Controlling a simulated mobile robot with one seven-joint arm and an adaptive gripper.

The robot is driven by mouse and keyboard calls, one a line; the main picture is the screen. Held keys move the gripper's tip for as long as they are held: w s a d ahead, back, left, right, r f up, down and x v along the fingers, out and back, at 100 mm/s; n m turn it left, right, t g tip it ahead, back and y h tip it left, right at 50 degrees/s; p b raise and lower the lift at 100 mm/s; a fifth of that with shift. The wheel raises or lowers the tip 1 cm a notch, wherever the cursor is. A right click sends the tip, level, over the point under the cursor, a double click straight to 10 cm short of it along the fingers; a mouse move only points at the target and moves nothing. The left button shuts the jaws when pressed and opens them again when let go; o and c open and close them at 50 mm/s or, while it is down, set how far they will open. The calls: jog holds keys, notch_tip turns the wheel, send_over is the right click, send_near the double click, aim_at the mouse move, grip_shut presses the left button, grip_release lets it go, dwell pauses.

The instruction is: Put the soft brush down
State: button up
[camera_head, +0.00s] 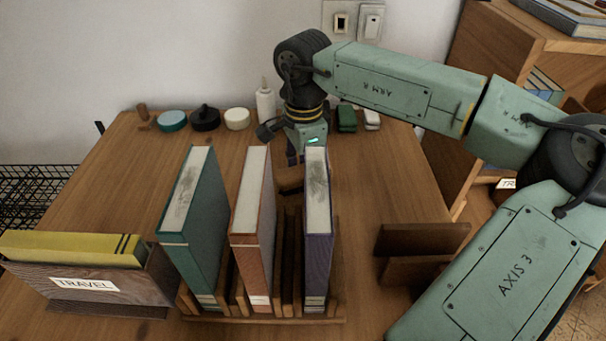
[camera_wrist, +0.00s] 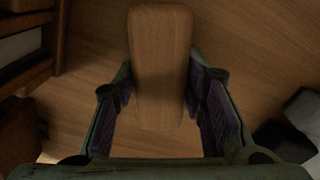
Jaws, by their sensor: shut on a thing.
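My gripper (camera_head: 297,158) points down over the table, behind the upright books, and its fingertips are partly hidden by the purple book. In the wrist view my gripper (camera_wrist: 160,88) has its two fingers on either side of the soft brush (camera_wrist: 158,65), a long, rounded wooden piece, and is shut on it. The brush's bristles are not visible in the wrist view. In the head view a dark shape (camera_head: 291,187) lies below the gripper, between the orange and purple books; I cannot tell whether it is the brush. Whether the brush touches the table is unclear.
A wooden rack (camera_head: 262,318) holds a teal book (camera_head: 193,225), an orange book (camera_head: 252,225) and a purple book (camera_head: 317,230). A box labelled TRAVEL (camera_head: 88,284) stands left. Small tins, a white bottle (camera_head: 265,104) and a green block (camera_head: 346,118) line the back edge. The table's left middle is clear.

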jog(key=shift+f, duration=0.9)
jog(key=o, duration=1.1)
jog(key=shift+o, duration=0.2)
jog(key=shift+r, duration=0.1)
notch_tip(320, 180, up, 12)
jog(key=b, duration=0.1)
jog(key=shift+r, duration=0.1)
